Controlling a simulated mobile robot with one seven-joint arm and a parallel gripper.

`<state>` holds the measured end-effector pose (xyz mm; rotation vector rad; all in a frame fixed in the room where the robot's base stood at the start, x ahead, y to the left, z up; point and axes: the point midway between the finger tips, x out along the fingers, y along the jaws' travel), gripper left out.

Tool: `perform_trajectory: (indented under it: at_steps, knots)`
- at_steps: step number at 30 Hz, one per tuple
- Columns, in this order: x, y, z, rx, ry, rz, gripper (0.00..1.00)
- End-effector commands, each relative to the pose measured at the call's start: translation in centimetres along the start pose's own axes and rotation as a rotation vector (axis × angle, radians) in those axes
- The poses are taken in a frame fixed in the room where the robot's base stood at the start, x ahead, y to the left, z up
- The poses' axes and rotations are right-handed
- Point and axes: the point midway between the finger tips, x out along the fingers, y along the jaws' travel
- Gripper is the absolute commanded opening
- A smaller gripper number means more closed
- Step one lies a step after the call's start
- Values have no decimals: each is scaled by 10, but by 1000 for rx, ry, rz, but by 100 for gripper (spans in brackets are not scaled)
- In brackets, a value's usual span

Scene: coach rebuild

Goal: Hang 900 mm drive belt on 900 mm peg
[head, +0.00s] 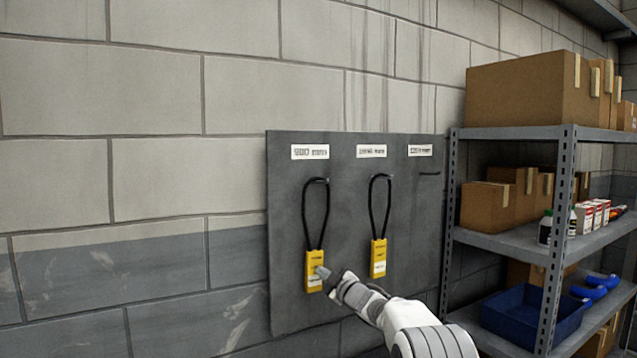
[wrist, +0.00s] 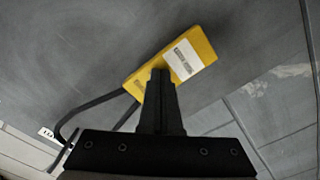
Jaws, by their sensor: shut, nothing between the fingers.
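A black belt (head: 327,205) with a yellow tag (head: 314,270) hangs from the left peg (head: 319,180). The label (head: 310,152) above it looks like 900, though the print is blurred. My gripper (head: 322,271) is shut and empty, its tips at the right side of this tag. In the wrist view the shut fingers (wrist: 160,73) overlap the lower edge of the yellow tag (wrist: 185,60), and the belt (wrist: 85,108) runs off to the lower left. I cannot tell whether the fingers touch the tag.
A second belt (head: 388,205) with a yellow tag (head: 378,257) hangs from the middle peg of the grey board (head: 290,310). The right peg (head: 429,173) is bare. A metal shelf (head: 510,241) with boxes and a blue bin (head: 530,312) stands close on the right. The wall at left is clear.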

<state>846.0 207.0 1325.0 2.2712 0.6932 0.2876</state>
Motion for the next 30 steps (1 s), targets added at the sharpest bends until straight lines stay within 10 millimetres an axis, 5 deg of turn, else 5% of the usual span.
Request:
perform_trajectory:
  at_steps: [30]
  knots:
    - [-6,0,0,0,0,0,0]
